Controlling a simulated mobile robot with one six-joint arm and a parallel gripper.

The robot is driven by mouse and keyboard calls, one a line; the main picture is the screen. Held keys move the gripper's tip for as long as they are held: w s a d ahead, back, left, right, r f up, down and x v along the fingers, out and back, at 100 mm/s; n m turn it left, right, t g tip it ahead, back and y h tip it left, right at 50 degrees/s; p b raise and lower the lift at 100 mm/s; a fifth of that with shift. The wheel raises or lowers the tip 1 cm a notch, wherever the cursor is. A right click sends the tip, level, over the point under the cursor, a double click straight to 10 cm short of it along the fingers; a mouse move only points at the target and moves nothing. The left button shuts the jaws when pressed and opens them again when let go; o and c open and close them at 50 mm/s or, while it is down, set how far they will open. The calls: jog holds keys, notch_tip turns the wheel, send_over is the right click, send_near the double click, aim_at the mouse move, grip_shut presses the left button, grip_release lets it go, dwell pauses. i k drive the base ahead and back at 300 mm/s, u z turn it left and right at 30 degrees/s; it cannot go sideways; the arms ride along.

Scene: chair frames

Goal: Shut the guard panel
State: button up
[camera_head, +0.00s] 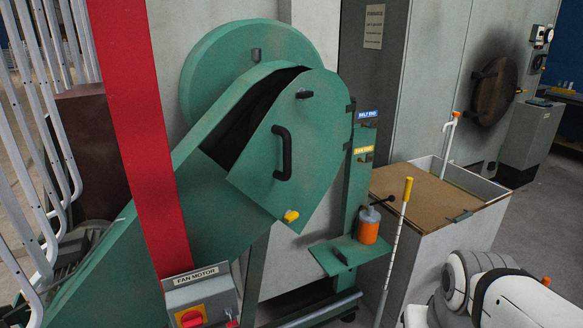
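The guard panel (300,150) is a green plate with a black bar handle (282,153) on the front of the green machine housing (205,185). It stands ajar: a dark opening (255,120) shows along its upper left side. Dark hinge-like fittings (350,105) sit at its right edge. A yellow knob (291,216) is at its lower corner, and a small black knob (304,95) is near its top. My white arm shows at the lower right, well apart from the panel. My gripper cannot be made out in this view.
A red post (140,130) stands in front of the housing at left, above a fan motor switch box (200,301). A green shelf (350,254) holds an orange can (368,226). A yellow-topped rod (397,240) leans before a grey bin (440,230). Floor at right is clear.

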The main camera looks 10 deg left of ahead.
aim_at(295, 154)
jog(key=z, duration=1.15)
jog(key=k, duration=1.1)
jog(key=u, duration=1.2)
jog(key=i, duration=1)
